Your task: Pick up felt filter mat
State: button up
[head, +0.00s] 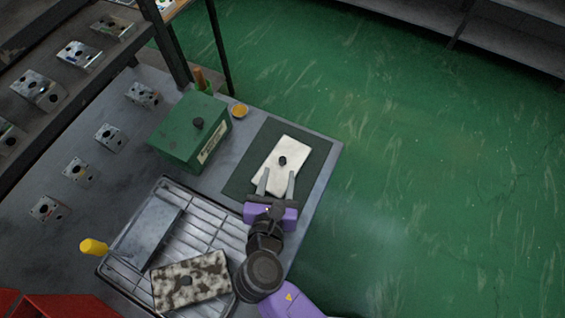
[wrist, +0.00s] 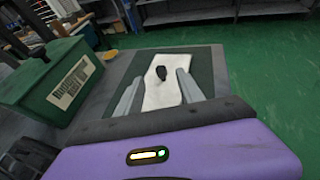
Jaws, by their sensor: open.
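A white felt filter mat (head: 273,172) with a black knob (head: 283,161) on top lies on a dark green pad (head: 248,160) near the table's right edge. The mat also shows in the wrist view (wrist: 163,92), with its dark knob standing up at its middle. My gripper (head: 276,175) is open and empty. Its two grey fingers reach over the near end of the mat, one toward each side, with the knob ahead of the fingertips. I cannot tell whether the fingers touch the mat. A speckled brown and white mat (head: 205,272) with a dark knob lies at the tray's near end.
A green box (head: 186,138) with a black knob stands left of the pad, beside a small orange-topped dish (head: 239,110). A slatted metal tray (head: 165,190) holds a grey block (head: 146,234). Several metal valve blocks (head: 109,137) stand at the left. The green floor right of the table is clear.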

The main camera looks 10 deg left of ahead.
aim_at(282, 163)
jog(key=x, duration=0.7)
jog(key=shift+w+d+f, duration=0.1)
jog(key=shift+w+f, duration=0.05)
jog(key=shift+f, duration=0.15)
jog(key=shift+c, duration=0.5)
grip_shut()
